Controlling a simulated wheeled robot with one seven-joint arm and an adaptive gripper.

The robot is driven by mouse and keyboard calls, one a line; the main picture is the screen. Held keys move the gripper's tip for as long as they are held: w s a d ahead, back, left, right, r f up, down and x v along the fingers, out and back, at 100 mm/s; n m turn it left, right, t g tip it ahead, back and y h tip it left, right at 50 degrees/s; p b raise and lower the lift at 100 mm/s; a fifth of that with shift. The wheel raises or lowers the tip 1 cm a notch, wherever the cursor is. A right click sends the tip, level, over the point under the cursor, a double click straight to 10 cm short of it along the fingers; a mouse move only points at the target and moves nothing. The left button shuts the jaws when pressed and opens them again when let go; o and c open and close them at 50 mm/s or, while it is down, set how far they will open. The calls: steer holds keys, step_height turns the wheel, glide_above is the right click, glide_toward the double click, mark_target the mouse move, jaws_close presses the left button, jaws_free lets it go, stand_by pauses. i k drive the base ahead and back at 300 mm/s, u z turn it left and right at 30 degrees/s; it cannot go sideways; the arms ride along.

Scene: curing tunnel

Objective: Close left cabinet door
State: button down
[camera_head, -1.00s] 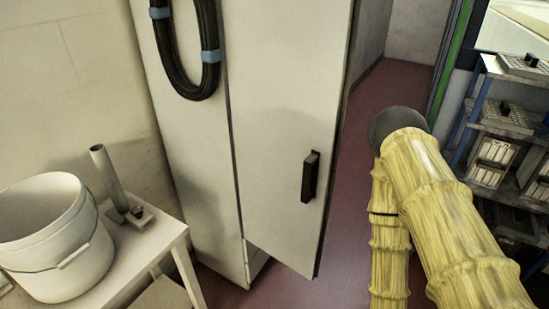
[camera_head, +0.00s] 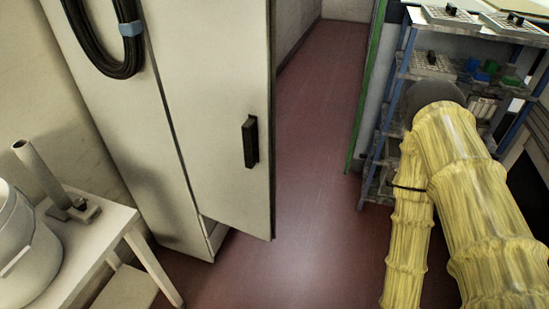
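The cabinet door (camera_head: 213,110) is a tall pale panel with a black handle (camera_head: 250,142) near its right edge. It stands open, swung out from the cabinet (camera_head: 116,120), with a gap at its lower edge. My arm, in a wrinkled yellow cover, is at the right, well apart from the door. My gripper is not visible.
A white table (camera_head: 95,245) with a white bucket (camera_head: 22,240) and a metal tube (camera_head: 40,168) stands at lower left. A black cable coil (camera_head: 112,50) hangs on the cabinet side. Shelving with boxes (camera_head: 432,65) stands at the right. The red floor (camera_head: 310,150) between is clear.

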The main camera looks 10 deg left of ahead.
mark_target(215, 59)
steer(key=z, duration=0.05)
steer(key=k, duration=1.05)
steer(key=u, duration=0.8)
